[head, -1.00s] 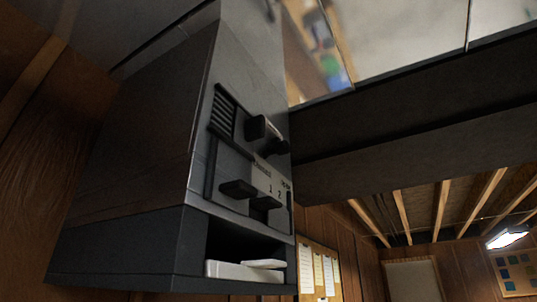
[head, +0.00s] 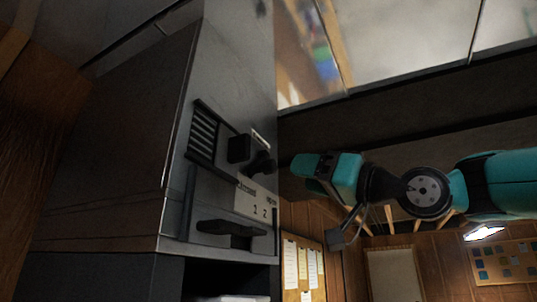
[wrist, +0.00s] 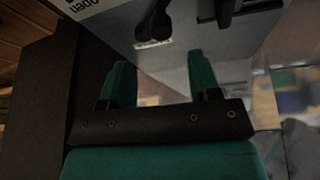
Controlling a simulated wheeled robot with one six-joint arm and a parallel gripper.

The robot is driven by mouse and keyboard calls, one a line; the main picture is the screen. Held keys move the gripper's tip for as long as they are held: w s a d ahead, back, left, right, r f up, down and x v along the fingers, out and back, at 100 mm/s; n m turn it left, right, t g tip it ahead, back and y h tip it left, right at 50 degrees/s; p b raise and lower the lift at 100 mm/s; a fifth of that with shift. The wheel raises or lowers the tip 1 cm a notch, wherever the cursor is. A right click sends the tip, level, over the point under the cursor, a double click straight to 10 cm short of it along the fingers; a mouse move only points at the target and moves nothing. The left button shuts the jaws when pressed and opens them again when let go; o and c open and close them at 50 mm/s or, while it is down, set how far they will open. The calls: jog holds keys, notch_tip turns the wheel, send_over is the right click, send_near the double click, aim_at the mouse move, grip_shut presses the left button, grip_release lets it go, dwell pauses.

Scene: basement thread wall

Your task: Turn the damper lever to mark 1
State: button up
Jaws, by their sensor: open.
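A grey panel (head: 235,90) on the left carries a white card (head: 257,203) with marks 1 and 2 and small lettering. Just above the card a black lever (head: 262,164) sticks out, seemingly the damper lever; which mark it points to I cannot tell. In the wrist view a black lever (wrist: 153,26) stands beyond my fingertips, close to a small label. My gripper (head: 300,166) is to the right of the panel, pointing at it. In the wrist view my gripper (wrist: 160,75) has its two teal fingers apart with nothing between them.
A black block-like knob (head: 240,148) and a slatted vent (head: 204,130) sit left of the lever. A dark bar handle (head: 232,229) juts out below the card, above an open recess (head: 225,277). A dark beam (head: 400,115) runs behind my arm.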

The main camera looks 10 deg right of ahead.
aim_at(275, 166)
jog(key=p+x, duration=0.5)
jog(key=x, duration=0.3)
jog(key=shift+a+r, duration=0.15)
jog(key=shift+r, duration=0.15)
jog(key=shift+w+a+p, duration=0.3)
jog(key=shift+w+a, duration=0.1)
jog(key=shift+w, duration=0.05)
grip_shut()
jog(key=shift+f, duration=0.1)
